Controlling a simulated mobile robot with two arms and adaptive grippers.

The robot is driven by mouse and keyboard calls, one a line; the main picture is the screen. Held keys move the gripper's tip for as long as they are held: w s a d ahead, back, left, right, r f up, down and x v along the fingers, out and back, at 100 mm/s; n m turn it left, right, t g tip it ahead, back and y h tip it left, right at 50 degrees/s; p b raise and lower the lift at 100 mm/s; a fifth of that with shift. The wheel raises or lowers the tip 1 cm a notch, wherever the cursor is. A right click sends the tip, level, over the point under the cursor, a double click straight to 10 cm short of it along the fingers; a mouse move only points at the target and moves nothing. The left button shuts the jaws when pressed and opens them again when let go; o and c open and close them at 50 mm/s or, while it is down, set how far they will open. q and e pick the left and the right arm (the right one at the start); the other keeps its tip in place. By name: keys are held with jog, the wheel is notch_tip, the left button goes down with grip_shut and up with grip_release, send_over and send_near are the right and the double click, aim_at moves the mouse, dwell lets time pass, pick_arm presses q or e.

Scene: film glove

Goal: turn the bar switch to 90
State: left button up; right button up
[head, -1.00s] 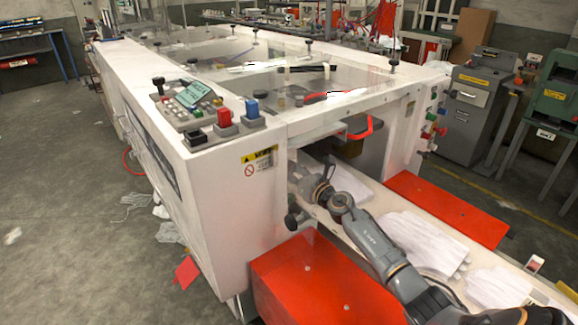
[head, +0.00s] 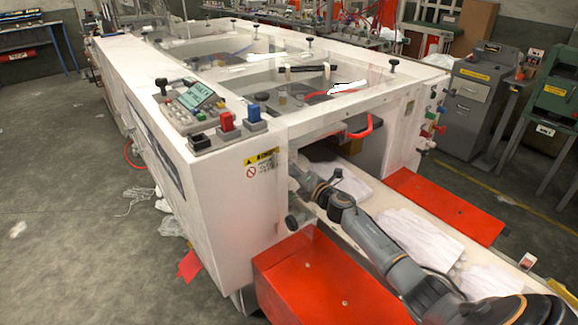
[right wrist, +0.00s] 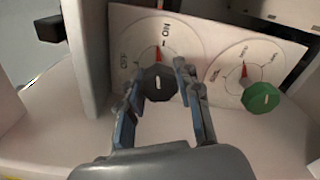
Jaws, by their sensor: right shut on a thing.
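In the right wrist view a pale panel carries two round dials. The dark faceted knob (right wrist: 158,84), with a short white mark on its face, sits on the left dial, and a red pointer shows just above it. My right gripper (right wrist: 158,76) has a finger on each side of this knob and is shut on it. A green knob (right wrist: 262,97) sits on the right dial, clear of the fingers. In the head view my right gripper is hidden behind the machine's front wall. My left gripper is not in view.
The white machine (head: 215,195) has an upright wall close left of the fingers in the wrist view. A black knob (right wrist: 48,29) sticks out farther left. Red covers (head: 320,280) flank the belt, where white gloves (head: 415,235) lie. Colored buttons (head: 227,121) stand on top.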

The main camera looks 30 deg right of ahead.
jog(key=shift+m+p, duration=0.3)
jog(key=shift+m, duration=1.2)
jog(key=o, duration=1.2)
jog(key=shift+s, duration=0.1)
jog(key=s, duration=0.8)
jog(key=s+d, duration=0.1)
jog(key=s, duration=0.3)
